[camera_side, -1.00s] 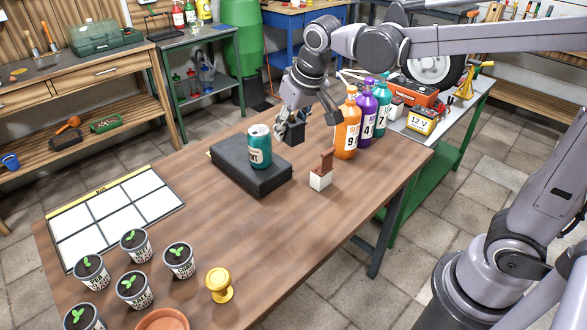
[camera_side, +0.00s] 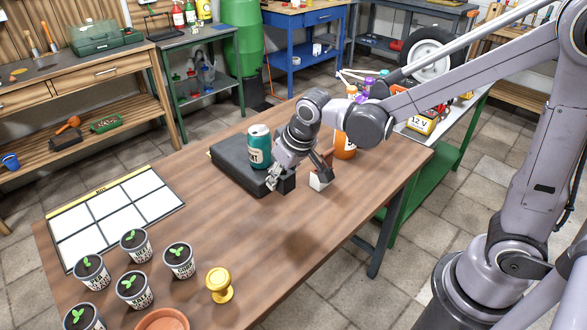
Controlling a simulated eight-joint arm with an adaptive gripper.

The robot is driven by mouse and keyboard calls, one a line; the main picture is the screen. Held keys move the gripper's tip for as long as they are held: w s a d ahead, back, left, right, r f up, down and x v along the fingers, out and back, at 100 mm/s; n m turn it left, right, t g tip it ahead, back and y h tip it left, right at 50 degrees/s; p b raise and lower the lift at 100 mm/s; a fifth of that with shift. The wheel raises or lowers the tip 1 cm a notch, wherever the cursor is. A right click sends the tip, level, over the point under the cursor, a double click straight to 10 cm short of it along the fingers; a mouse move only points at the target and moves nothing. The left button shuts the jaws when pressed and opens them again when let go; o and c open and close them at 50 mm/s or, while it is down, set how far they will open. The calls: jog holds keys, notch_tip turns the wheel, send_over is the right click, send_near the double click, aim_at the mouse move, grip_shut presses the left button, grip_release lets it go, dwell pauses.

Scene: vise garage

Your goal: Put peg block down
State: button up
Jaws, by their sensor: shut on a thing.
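My gripper (camera_side: 280,177) is low over the table, between the dark case and a small white block. It is shut on a small dark block, which I take as the peg block (camera_side: 287,184). The fingers partly hide it, and I cannot tell whether its underside touches the table. The white block (camera_side: 319,182) with a brown upright piece stands just right of my gripper, partly covered by it. The wooden table (camera_side: 250,225) is bare in front of the gripper.
A teal can (camera_side: 259,147) stands on the dark case (camera_side: 230,162), close to my gripper's left. An orange bottle (camera_side: 345,146) is behind my arm. A yellow stamp-like object (camera_side: 219,285), potted seedlings (camera_side: 180,261) and a white gridded board (camera_side: 115,215) lie toward the front left.

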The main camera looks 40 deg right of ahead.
send_over(240, 237)
jog(key=s, duration=0.1)
jog(key=f, duration=0.7)
jog(key=shift+s+d, duration=0.15)
jog(key=shift+s, duration=0.05)
jog(key=shift+f, duration=2)
jog(key=shift+f, duration=0.15)
jog(key=o, duration=1.2)
